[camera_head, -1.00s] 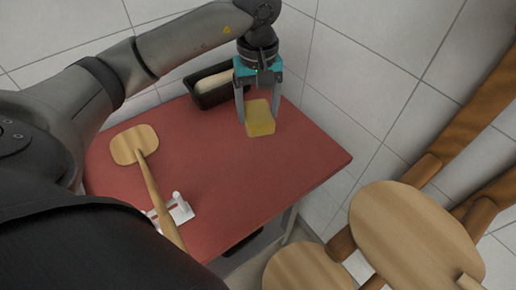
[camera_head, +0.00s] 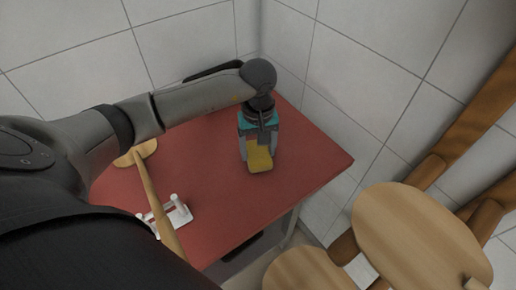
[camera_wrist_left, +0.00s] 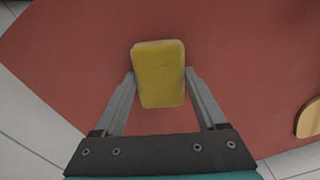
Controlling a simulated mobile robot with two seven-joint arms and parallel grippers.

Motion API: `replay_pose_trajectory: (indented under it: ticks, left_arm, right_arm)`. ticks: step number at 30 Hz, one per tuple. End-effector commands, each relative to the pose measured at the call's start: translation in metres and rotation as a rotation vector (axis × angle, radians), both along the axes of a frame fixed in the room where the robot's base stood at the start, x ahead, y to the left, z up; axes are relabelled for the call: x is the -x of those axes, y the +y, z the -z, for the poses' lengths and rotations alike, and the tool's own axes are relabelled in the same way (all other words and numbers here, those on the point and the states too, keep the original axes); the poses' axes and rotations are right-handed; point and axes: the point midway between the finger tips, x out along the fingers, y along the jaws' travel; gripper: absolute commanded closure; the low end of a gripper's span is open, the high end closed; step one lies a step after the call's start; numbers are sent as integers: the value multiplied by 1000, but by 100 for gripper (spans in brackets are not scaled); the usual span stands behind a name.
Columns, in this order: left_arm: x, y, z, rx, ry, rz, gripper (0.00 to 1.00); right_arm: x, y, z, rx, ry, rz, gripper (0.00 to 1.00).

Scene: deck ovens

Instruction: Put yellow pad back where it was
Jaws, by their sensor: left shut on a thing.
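The yellow pad (camera_head: 260,157) is a small block between the fingers of my left gripper (camera_head: 258,153), over the red table near its right back part. In the left wrist view the pad (camera_wrist_left: 159,74) sits between the two fingertips (camera_wrist_left: 158,80), with the red surface behind it. The left gripper is shut on the pad and points down. I cannot tell the exact gap between pad and table. My right gripper is not in view.
The red table (camera_head: 225,210) has a white holder (camera_head: 172,216) near its front edge and a wooden paddle (camera_head: 157,195) lying across its left side. Tiled walls (camera_head: 350,70) close off the back and right. A round wooden board (camera_head: 420,230) stands at lower right. The table's right part is clear.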

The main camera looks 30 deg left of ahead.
Motion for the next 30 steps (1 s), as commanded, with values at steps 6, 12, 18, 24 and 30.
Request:
replay_pose_trajectory:
  ticks: [6, 12, 18, 24, 30]
  left_arm:
    - [0, 0, 1, -1, 1, 0, 21]
    - [0, 0, 1, -1, 1, 0, 0]
    - [0, 0, 1, 0, 1, 0, 0]
    - [-1, 0, -14, -1, -2, 1, 0]
    - [-1, 1, -57, -2, -5, 0, 0]
  right_arm:
    - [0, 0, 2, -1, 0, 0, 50]
    - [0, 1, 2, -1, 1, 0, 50]
    - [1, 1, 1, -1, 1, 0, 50]
    - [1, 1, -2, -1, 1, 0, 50]
    - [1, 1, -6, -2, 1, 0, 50]
